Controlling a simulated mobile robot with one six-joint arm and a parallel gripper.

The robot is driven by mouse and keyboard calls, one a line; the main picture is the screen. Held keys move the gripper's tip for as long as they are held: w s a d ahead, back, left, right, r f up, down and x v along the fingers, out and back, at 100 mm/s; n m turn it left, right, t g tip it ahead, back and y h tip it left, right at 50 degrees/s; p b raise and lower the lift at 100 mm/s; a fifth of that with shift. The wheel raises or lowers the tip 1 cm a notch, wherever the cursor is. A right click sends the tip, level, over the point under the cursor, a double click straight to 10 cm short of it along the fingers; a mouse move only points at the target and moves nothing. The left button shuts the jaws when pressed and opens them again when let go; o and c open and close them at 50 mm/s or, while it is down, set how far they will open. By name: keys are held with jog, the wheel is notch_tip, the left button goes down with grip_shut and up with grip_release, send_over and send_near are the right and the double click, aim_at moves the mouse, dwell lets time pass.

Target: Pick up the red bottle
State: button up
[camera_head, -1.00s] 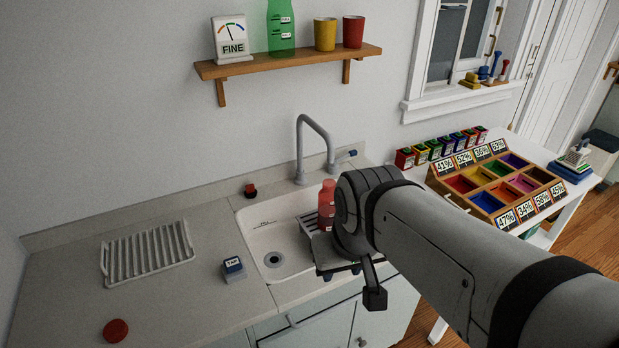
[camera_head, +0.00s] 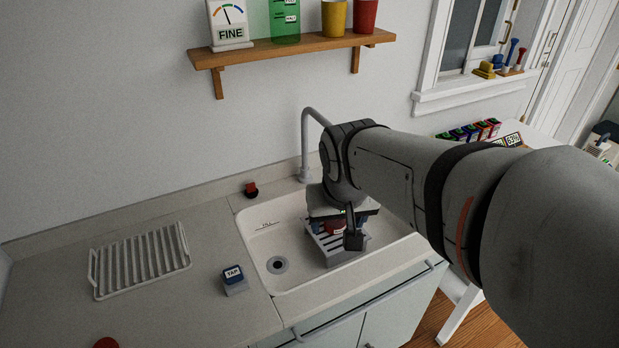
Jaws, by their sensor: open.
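The red bottle (camera_head: 335,228) is mostly hidden behind my gripper and wrist; only a small red patch shows. It is at the grey slotted rack (camera_head: 343,254) in the right part of the white sink basin (camera_head: 262,228). My gripper (camera_head: 338,225) is right over the rack, pointing down, with blue finger parts on either side of the red patch. The gripper is open. I cannot tell whether the fingers touch the bottle.
A grey tap (camera_head: 304,150) stands behind the sink, close to my wrist. A ribbed drainer (camera_head: 140,262), a blue-topped TAP block (camera_head: 233,278) and a red-topped item (camera_head: 251,189) are on the counter. A wooden shelf (camera_head: 290,48) is above.

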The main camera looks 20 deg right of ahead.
jog(key=o, duration=0.4)
jog(key=w+d+f+m+b, duration=0.1)
jog(key=w+d+f+b, duration=0.1)
jog(key=w+f, duration=0.2)
jog(key=w+d+f+m+h+b, duration=0.1)
jog(key=w+d+f+m+b, duration=0.1)
jog(key=w, duration=0.8)
jog(key=w+d+f+m+t+h+b, duration=0.1)
jog(key=w+d+f+m+b, duration=0.1)
jog(key=w+d+f, duration=0.2)
jog(key=shift+w+f+b, duration=0.1)
jog(key=shift+w+f, duration=0.2)
jog(key=shift+w, duration=0.3)
jog(key=shift+w+f+b, duration=0.1)
jog(key=shift+w+f, duration=0.2)
jog(key=shift+w, duration=0.35)
jog(key=shift+w+f+b, duration=0.1)
jog(key=shift+w+f, duration=0.2)
jog(key=shift+w, duration=0.3)
jog(key=shift+w+r+p+x, duration=0.1)
jog(key=shift+w+p+x, duration=0.05)
jog(key=shift+x, duration=1.2)
jog(key=shift+w+r+p+x, duration=0.1)
jog(key=shift+w+p+x, duration=0.1)
jog(key=shift+x, duration=1.15)
jog(key=shift+w+p+x, duration=0.1)
jog(key=shift+p+x, duration=0.05)
jog(key=shift+x, duration=1.15)
